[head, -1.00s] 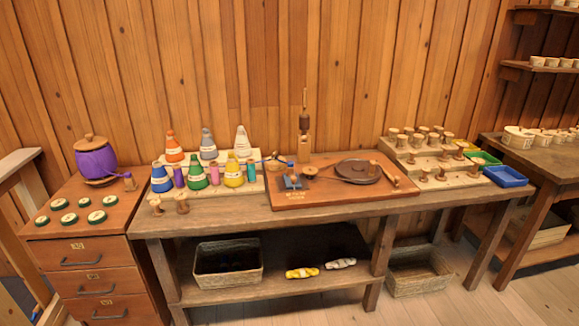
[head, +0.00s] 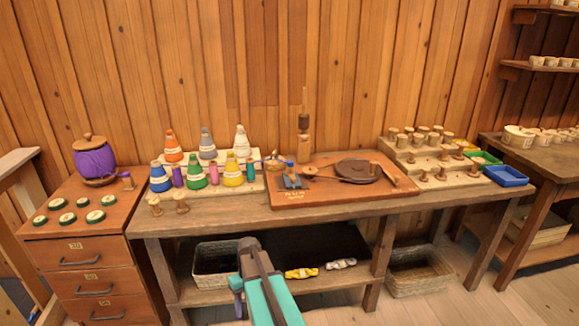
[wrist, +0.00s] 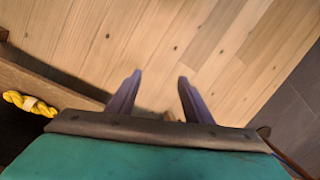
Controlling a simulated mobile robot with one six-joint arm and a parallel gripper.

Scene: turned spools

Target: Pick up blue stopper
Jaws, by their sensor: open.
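Small blue pieces sit on the workbench in the head view. In the head view my teal and dark arm is low in front of the bench, well below and apart from the blue pieces. No stopper shows in the wrist view.
Coloured thread cones (head: 197,175) and spools crowd the bench left of the brown board (head: 340,205). Wooden spools (head: 440,170) and coloured trays (head: 506,176) stand at right. Below are baskets (head: 420,272) and yellow yarn (head: 302,273). The bench's front edge is between my arm and the tabletop.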

